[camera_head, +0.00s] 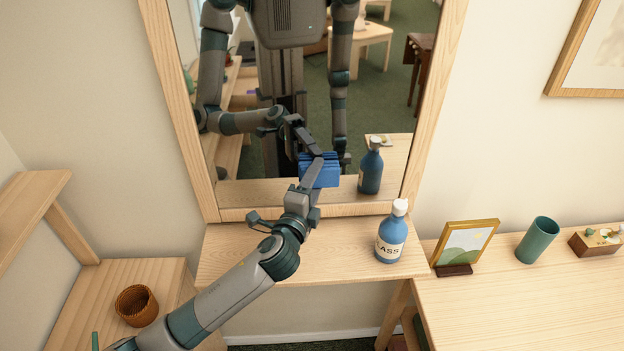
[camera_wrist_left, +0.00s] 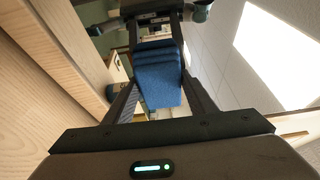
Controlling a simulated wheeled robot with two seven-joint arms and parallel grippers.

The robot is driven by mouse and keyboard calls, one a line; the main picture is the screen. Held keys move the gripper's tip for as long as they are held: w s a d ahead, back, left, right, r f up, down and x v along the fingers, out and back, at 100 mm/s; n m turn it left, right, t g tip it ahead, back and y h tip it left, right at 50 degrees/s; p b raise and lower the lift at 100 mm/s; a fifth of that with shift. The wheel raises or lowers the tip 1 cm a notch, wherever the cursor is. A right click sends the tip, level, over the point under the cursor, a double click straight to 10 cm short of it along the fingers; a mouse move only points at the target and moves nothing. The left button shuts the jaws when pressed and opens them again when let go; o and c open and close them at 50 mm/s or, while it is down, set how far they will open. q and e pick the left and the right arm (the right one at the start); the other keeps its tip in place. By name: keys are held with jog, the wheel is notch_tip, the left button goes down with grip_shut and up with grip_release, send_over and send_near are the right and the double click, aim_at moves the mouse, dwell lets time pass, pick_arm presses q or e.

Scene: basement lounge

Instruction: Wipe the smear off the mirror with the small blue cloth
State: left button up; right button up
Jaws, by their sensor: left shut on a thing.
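The mirror (camera_head: 435,100) stands upright in a light wood frame above a wooden shelf. The small blue cloth (camera_head: 322,173) is in front of the lower middle of its glass. My left gripper (camera_head: 314,180) is shut on the cloth. The cloth also shows between the fingers in the left wrist view (camera_wrist_left: 158,85), looking folded. It is very close to the glass; I cannot tell whether it touches. I cannot make out the smear; the cloth, gripper and reflections cover part of the glass. My right gripper is not directly in view; only my right arm's reflection shows.
A blue bottle with a white cap (camera_head: 391,235) stands on the shelf (camera_head: 330,262), right of my left arm. A picture frame (camera_head: 465,245), a green cup (camera_head: 538,240) and a small wooden box (camera_head: 594,243) are on the right. A woven basket (camera_head: 136,305) is at lower left.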

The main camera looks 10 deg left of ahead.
aim_at(290, 171)
dwell(0.4)
pick_arm(q)
jog(key=shift+a, duration=0.1)
jog(key=shift+s+a+p, duration=0.3)
jog(key=shift+a, duration=0.6)
jog(key=shift+s+a+p, duration=0.25)
jog(key=shift+a, duration=0.6)
jog(key=shift+a, duration=0.1)
jog(key=shift+s+a, duration=0.25)
jog(key=shift+a, duration=0.65)
jog(key=shift+s+a, duration=0.2)
jog(key=shift+a, duration=0.65)
